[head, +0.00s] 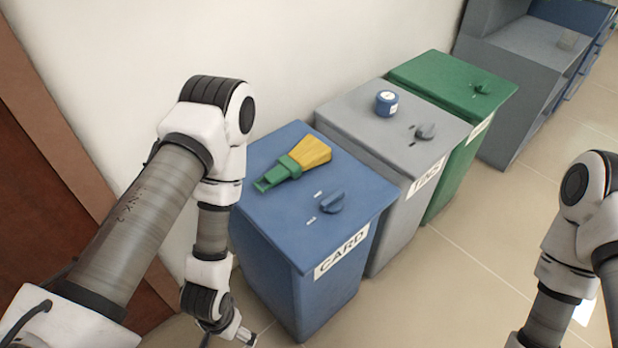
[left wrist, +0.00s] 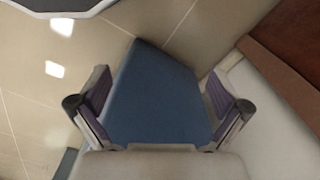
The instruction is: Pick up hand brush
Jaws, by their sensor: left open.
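The hand brush (head: 296,163) lies on top of the blue bin (head: 345,238) marked CARD. It has a green handle pointing left toward the front and yellow bristles pointing to the back right. My left gripper (head: 236,341) hangs low at the bottom of the head view, beside the blue bin's left side and below its lid. In the left wrist view my left gripper (left wrist: 160,105) is open and empty, and the blue bin's side (left wrist: 160,95) shows between its fingers. The brush is not in the left wrist view. My right arm shows at the right edge; its gripper is out of frame.
A black-blue knob (head: 332,202) stands on the blue bin's lid. A grey bin (head: 360,118) carries a small blue round container (head: 386,103) and a knob. A green bin (head: 440,80) stands beyond. A white wall is behind; open tiled floor (head: 470,270) lies right.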

